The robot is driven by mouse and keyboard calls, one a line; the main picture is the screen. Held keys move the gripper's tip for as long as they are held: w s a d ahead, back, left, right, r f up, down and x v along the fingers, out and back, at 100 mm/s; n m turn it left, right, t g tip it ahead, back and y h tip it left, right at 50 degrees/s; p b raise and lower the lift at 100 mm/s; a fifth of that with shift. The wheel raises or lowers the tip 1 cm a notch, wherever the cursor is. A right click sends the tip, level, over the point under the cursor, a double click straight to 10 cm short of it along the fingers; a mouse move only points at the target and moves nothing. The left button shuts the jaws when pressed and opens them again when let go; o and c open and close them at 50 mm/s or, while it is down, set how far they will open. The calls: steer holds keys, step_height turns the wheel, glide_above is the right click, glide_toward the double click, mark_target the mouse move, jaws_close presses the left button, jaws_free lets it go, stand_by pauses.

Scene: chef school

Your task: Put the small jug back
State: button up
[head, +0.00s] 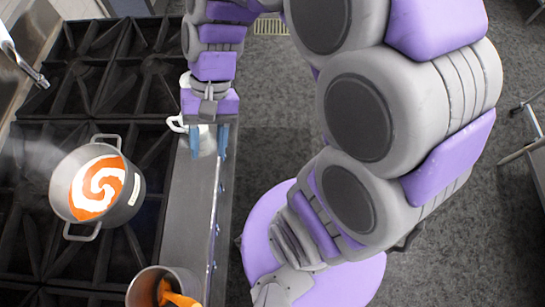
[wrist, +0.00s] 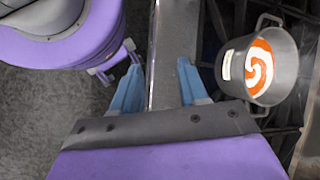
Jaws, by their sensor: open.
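A small white jug (head: 206,143) is on the steel front ledge of the stove in the head view, mostly hidden by my gripper. Its handle sticks out to the left. My gripper (head: 209,150) is directly above or around it, with blue fingers apart. I cannot tell if they touch the jug. In the wrist view my gripper (wrist: 156,58) shows open fingers with bare steel ledge between them. The jug is not visible there.
A steaming grey pot (head: 134,190) with an orange and white swirl sits on the black stove grates (head: 75,100). A metal container (head: 143,290) with orange contents stands at the bottom of the head view. Grey floor (head: 265,110) lies right of the ledge (head: 188,215).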

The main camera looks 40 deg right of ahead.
steer(key=s+d+f+n+t+h, duration=0.1)
steer(key=s+d+n+t+h, duration=0.1)
steer(key=s+d+h, duration=0.3)
steer(key=s+d+n, duration=0.1)
steer(key=s+d, duration=0.2)
steer(key=s, duration=0.2)
steer(key=shift+d, duration=0.15)
steer(key=shift+s+d, duration=0.1)
steer(key=shift+d, duration=0.15)
steer(key=shift+a, duration=0.1)
